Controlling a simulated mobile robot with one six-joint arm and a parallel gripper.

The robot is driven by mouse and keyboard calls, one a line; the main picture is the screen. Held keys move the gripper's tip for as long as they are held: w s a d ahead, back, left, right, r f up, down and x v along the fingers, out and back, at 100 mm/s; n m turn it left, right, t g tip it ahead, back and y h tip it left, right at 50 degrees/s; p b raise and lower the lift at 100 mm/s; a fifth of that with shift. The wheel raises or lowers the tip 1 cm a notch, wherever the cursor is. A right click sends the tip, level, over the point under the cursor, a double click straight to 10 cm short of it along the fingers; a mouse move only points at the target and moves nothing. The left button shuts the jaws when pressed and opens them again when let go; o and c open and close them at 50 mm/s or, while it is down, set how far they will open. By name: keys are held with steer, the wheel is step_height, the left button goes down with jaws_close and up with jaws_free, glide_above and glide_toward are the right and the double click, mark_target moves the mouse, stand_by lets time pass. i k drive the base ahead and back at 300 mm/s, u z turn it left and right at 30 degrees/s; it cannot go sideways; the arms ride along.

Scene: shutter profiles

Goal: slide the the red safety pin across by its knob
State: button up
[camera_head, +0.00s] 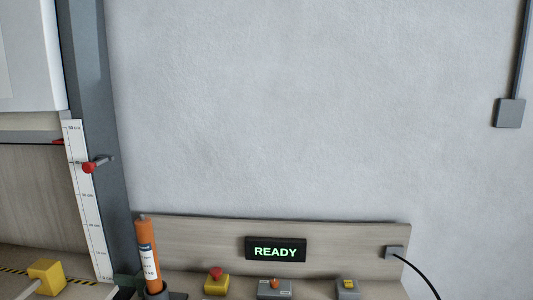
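The red safety pin shows as a round red knob (89,168) with a short grey shaft (104,160) running to its right. It sits on the dark grey upright post (92,100), beside the white height scale (84,190). A small red marker (59,142) shows at the shutter's lower edge, just left of the scale. My gripper is not in this view, so nothing is seen touching the knob.
An orange cylinder (147,250) stands near the post's foot. A lit READY display (275,250), a red-topped yellow button box (216,282), two grey control boxes and a yellow block (47,276) line the bottom.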

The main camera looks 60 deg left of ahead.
mark_target(88, 168)
steer(key=z, duration=0.15)
steer(key=k, duration=1.2)
steer(key=u, duration=1.55)
steer(key=i, duration=1)
steer(key=u, duration=0.05)
